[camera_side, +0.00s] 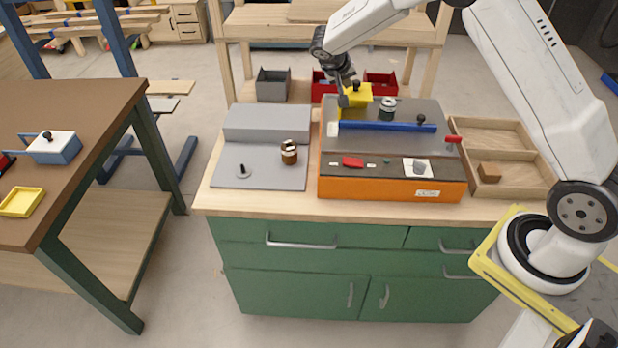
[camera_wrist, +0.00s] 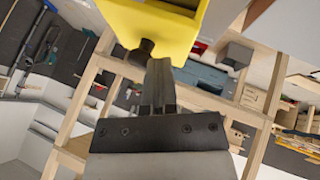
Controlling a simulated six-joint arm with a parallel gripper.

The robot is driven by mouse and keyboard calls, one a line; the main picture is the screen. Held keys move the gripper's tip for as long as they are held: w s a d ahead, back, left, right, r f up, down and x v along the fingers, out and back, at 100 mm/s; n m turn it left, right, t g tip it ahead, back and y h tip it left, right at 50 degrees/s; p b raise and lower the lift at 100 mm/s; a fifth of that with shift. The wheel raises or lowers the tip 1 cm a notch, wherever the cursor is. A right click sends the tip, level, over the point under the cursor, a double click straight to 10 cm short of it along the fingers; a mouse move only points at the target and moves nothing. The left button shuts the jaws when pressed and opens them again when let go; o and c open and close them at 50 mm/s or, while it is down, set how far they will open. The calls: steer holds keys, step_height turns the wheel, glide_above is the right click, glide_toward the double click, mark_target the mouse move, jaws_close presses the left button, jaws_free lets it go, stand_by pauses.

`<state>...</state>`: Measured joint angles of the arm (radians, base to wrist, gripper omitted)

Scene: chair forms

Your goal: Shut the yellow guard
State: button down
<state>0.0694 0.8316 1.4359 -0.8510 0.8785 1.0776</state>
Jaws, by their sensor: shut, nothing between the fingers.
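The yellow guard (camera_side: 358,94) stands at the back left of the orange machine (camera_side: 390,184) on the green cabinet. In the wrist view the yellow guard (camera_wrist: 150,22) fills the top, with a dark round knob (camera_wrist: 141,50) on it. My gripper (camera_side: 343,98) is at the left side of the guard, pointing down. In the wrist view my gripper's fingers (camera_wrist: 160,72) are together and empty, close beside the knob. I cannot tell whether they touch it. The hinge of the guard is hidden.
A blue bar (camera_side: 385,126) lies across the machine top in front of the guard. A metal cylinder (camera_side: 388,107) stands to the guard's right. A grey block (camera_side: 266,122) is at left and a wooden tray (camera_side: 497,143) at right. Red bins (camera_side: 381,84) stand behind.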

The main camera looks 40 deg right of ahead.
mark_target(370, 93)
steer(key=s+d, duration=0.6)
steer(key=s, duration=0.1)
steer(key=shift+d, duration=0.4)
steer(key=shift+f, duration=0.1)
steer(key=w+a, duration=0.1)
steer(key=a, duration=0.1)
steer(key=w+a, duration=0.1)
steer(key=a, duration=0.1)
steer(key=shift+w, duration=0.2)
steer(key=v, duration=1)
steer(key=s+a+f+n+y, duration=0.2)
steer(key=s+a, duration=0.1)
steer(key=s, duration=0.4)
steer(key=s+a+f+n+y, duration=0.2)
steer(key=s+a, duration=0.2)
steer(key=s, duration=0.3)
steer(key=s+a+f+n+t+y, duration=0.1)
steer(key=s+a+n+y, duration=0.1)
steer(key=s, duration=0.5)
steer(key=shift+s+a+f+n+y, duration=0.35)
steer(key=shift+a+y, duration=0.25)
steer(key=shift+a, duration=0.4)
